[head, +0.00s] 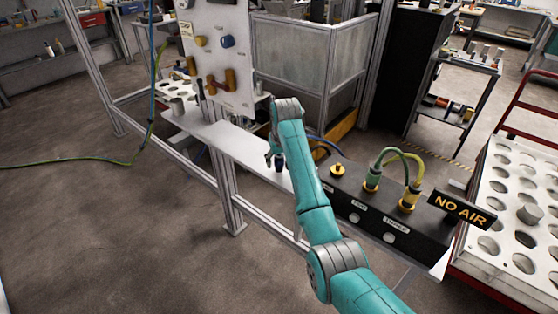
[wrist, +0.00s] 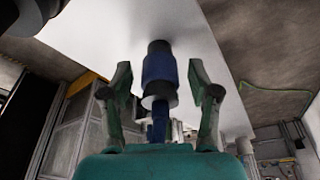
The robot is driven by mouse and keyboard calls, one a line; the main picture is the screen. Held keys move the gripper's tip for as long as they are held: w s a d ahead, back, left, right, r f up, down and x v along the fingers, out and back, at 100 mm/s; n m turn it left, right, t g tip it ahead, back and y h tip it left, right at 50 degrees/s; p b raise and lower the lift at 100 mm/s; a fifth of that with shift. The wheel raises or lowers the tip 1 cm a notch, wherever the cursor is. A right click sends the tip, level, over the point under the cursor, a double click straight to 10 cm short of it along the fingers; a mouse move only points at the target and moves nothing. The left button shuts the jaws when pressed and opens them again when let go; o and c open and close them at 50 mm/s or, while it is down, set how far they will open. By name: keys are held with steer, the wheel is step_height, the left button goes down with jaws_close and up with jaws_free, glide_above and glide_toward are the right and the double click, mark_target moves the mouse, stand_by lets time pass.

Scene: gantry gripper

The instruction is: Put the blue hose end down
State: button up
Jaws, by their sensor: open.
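The blue hose end (wrist: 158,68), a blue sleeve with dark collars, sits between the fingers of my gripper (wrist: 160,74) in the wrist view. A gap shows on both sides, so the fingers are open and not touching it. Its far dark collar appears to rest against the white shelf (wrist: 205,75). In the head view the blue hose end (head: 279,162) stands on the narrow white shelf (head: 222,140), below my gripper (head: 273,153). My wrist and arm hide part of the shelf there.
A black box (head: 375,208) with green (head: 372,179) and yellow (head: 409,197) hose plugs and a "NO AIR" sign (head: 464,208) stands right of my arm. A white panel (head: 218,45) with fittings rises at the left. A tray rack (head: 510,200) is far right.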

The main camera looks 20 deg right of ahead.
steer(key=v, duration=1.2)
steer(key=shift+r, duration=0.2)
steer(key=shift+f, duration=0.1)
